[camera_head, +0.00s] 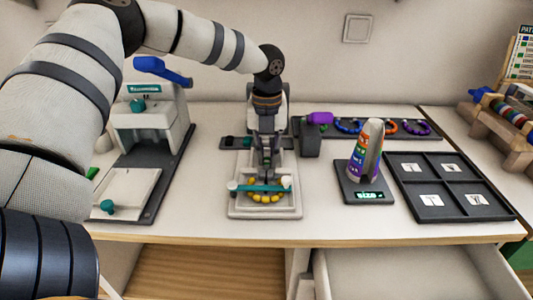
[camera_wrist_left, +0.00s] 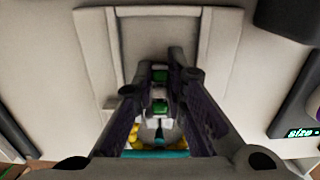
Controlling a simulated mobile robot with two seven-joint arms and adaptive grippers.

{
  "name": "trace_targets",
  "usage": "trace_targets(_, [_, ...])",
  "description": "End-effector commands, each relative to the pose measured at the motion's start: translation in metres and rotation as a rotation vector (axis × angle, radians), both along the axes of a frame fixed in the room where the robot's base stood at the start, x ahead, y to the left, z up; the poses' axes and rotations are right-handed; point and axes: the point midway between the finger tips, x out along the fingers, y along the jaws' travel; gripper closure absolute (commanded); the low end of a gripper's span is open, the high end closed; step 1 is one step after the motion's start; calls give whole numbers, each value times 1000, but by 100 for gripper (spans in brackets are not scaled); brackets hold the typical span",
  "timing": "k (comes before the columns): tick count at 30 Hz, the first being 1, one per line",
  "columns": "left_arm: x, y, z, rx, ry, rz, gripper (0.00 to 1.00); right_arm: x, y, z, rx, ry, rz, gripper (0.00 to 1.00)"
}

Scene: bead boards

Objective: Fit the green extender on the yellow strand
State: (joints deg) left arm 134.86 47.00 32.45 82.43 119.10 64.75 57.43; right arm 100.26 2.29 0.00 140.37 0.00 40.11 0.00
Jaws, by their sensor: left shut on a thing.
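The yellow strand (camera_head: 265,197) is a curve of yellow beads on a pale square board (camera_head: 238,207) at the table's front middle. A teal bar (camera_head: 247,188) with pale ends lies across the board by the beads. My left gripper (camera_head: 266,172) points down over the board, just above the bar. In the left wrist view its fingers (camera_wrist_left: 160,90) are shut on a small green piece (camera_wrist_left: 160,107), which looks like the green extender. Yellow beads (camera_wrist_left: 135,135) show partly behind the fingers there. The piece is hidden in the head view. My right gripper is not in view.
A white press with a blue lever (camera_head: 162,71) stands left. A striped size cone (camera_head: 367,148) and a dark four-part tray (camera_head: 449,184) are to the right. An open drawer (camera_head: 410,275) is below.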

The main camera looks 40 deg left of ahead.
Motion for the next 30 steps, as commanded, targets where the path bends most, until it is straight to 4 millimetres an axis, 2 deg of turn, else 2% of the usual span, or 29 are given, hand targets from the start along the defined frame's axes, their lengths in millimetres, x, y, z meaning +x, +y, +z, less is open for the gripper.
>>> trace_targets(30, [-4, -1, -15, -3, 18, 0, 100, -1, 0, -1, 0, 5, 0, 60])
